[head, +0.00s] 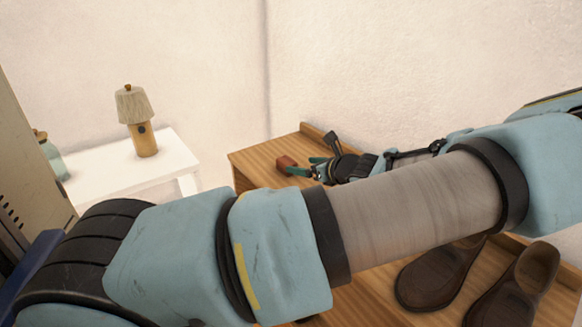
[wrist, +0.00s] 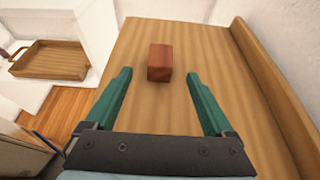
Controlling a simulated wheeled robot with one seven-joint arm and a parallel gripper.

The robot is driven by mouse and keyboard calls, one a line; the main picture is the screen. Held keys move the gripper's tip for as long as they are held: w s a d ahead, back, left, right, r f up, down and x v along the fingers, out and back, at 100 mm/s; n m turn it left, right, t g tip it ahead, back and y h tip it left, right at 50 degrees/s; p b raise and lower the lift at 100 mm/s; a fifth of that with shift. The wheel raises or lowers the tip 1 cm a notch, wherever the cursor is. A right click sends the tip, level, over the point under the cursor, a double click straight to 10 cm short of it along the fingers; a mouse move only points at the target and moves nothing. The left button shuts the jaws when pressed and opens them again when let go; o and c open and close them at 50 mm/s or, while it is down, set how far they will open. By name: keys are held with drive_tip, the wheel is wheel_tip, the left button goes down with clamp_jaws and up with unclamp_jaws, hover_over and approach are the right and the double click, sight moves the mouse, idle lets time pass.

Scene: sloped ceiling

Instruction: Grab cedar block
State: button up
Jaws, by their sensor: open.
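The cedar block (head: 286,163) is a small reddish-brown block on the wooden surface, near its far left end in the head view. In the wrist view the block (wrist: 160,62) lies ahead of the fingertips, between their lines and slightly left of the picture's centre line through the jaws. My gripper (wrist: 160,76) is open, with one green finger on each side and nothing between them except the near part of the block's area. In the head view my gripper (head: 304,166) is close to the block on its right. Whether a finger touches it cannot be told.
The wooden surface (wrist: 135,35) has a raised edge (wrist: 262,70) on the right. A white table (head: 165,153) with a lamp (head: 142,139) stands left, with a gap between. A wooden tray (wrist: 50,58) shows at left. Brown shoes (head: 440,275) sit nearer along the wood.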

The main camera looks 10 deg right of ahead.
sight(290, 163)
drive_tip(key=p+x, duration=0.1)
drive_tip(key=x, duration=0.8)
drive_tip(key=shift+f+p, duration=0.15)
drive_tip(key=shift+p, duration=0.25)
clamp_jaws()
idle(0.4)
